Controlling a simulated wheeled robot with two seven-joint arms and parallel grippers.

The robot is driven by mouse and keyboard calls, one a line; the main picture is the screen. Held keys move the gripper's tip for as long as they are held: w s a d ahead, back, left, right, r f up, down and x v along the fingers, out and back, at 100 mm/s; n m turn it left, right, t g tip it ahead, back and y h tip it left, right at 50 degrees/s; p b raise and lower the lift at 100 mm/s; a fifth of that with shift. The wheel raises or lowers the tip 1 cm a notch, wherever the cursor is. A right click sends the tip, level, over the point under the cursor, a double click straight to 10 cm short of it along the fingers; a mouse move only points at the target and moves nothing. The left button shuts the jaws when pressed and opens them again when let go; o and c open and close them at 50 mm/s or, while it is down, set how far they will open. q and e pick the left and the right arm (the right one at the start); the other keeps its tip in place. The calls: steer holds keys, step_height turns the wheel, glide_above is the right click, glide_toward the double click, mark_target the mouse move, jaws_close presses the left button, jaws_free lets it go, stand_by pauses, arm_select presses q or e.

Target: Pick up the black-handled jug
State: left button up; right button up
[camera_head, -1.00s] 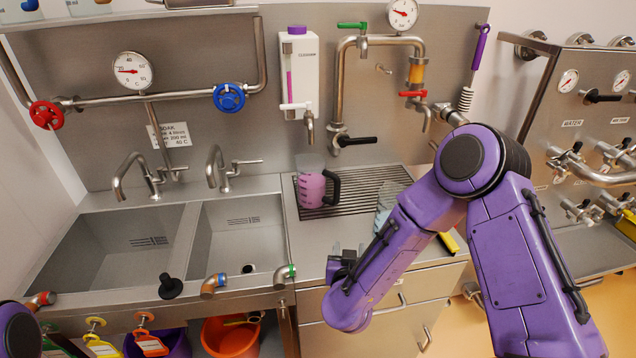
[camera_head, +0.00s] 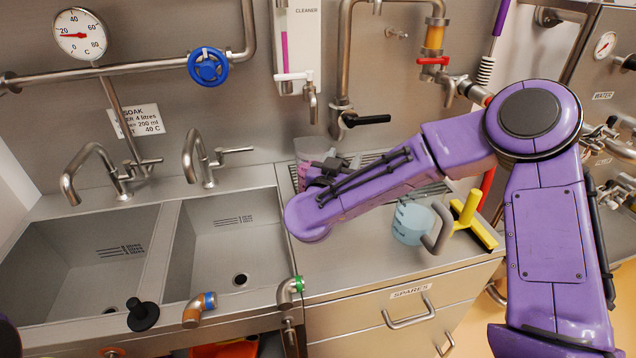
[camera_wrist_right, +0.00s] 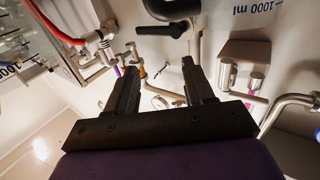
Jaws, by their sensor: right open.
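The black-handled jug (camera_head: 312,150) stands at the back of the counter by the drain rack, right of the sinks. Its clear upper part shows above my right arm, which hides most of its body and its handle in the head view. My right gripper (camera_head: 326,167) is in front of it there. In the right wrist view my right gripper (camera_wrist_right: 157,72) is open with nothing between its fingers. The black handle (camera_wrist_right: 172,9) is at the top edge, beyond the fingertips and apart from them. A clear wall with a 1000 ml mark is close on the right. My left gripper is out of view.
A grey-handled jug (camera_head: 411,222) with pale blue liquid stands on the counter, with a yellow tool (camera_head: 468,222) beside it. The cleaner dispenser (camera_head: 297,50) and a black-levered tap (camera_head: 366,120) are above the rack.

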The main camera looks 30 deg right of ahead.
step_height(320, 180, down, 8)
steer(key=p, duration=0.1)
steer(key=p+x, duration=0.2)
steer(key=x, duration=0.6)
steer(key=shift+w+f, duration=0.2)
steer(key=shift+f, duration=0.05)
steer(key=shift+a, duration=0.15)
jaws_close()
steer(key=shift+r, duration=0.15)
stand_by(0.5)
